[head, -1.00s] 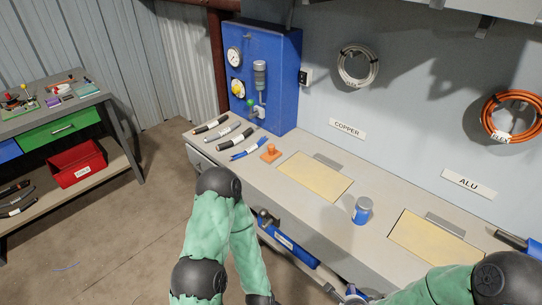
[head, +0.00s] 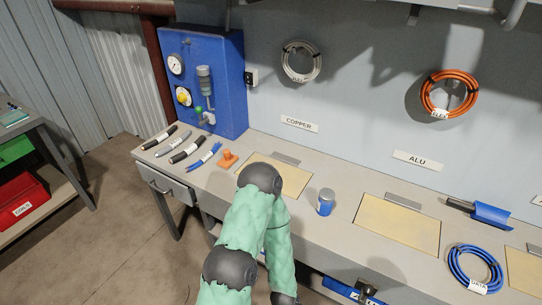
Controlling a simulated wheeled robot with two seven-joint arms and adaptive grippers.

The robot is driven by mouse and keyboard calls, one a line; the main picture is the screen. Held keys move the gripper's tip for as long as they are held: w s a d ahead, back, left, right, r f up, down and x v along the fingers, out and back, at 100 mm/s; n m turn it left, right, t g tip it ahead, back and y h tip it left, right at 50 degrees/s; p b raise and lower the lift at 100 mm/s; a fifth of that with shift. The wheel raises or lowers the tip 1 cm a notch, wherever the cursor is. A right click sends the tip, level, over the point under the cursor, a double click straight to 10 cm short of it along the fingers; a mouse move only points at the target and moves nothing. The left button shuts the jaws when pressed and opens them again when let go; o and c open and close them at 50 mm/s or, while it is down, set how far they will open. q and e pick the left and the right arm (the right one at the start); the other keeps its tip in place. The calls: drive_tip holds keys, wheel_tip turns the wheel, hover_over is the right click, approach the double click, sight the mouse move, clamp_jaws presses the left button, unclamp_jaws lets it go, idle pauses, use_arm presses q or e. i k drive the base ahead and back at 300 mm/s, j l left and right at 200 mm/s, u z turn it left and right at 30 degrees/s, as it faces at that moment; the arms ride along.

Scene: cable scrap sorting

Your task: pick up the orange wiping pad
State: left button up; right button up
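The orange wiping pad (head: 228,158) is a small orange block with a raised knob or handle on top. It rests on the grey workbench (head: 335,240), right of a blue cable bundle (head: 205,155) and left of the first tan panel. My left arm, in a green sleeve, rises from the bottom centre, with its black elbow close to the pad in the picture. It bends back down, and its gripper is below the frame edge. My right arm and gripper are not in view. No gripper is seen at the pad.
Several short cable pieces (head: 171,144) lie left of the pad. A blue can (head: 326,202), a blue cable coil (head: 474,268) and a blue-bladed tool (head: 489,214) stand or lie to the right. A blue gauge panel (head: 205,80) rises behind the pad. A drawer (head: 165,184) is in the bench front.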

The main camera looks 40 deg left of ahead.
sight(229, 159)
drive_tip(key=j+z, duration=0.25)
drive_tip(key=j, duration=0.15)
drive_tip(key=k+j+z, duration=0.1)
drive_tip(key=j+z, duration=0.15)
drive_tip(key=k+j+z, duration=0.1)
drive_tip(key=j+z, duration=0.2)
drive_tip(key=j, duration=0.2)
drive_tip(key=k+j+z, duration=0.1)
drive_tip(key=j+z, duration=0.15)
drive_tip(key=k+j+z, duration=0.25)
drive_tip(key=j, duration=0.15)
drive_tip(key=i+j, duration=0.05)
drive_tip(key=i, duration=0.05)
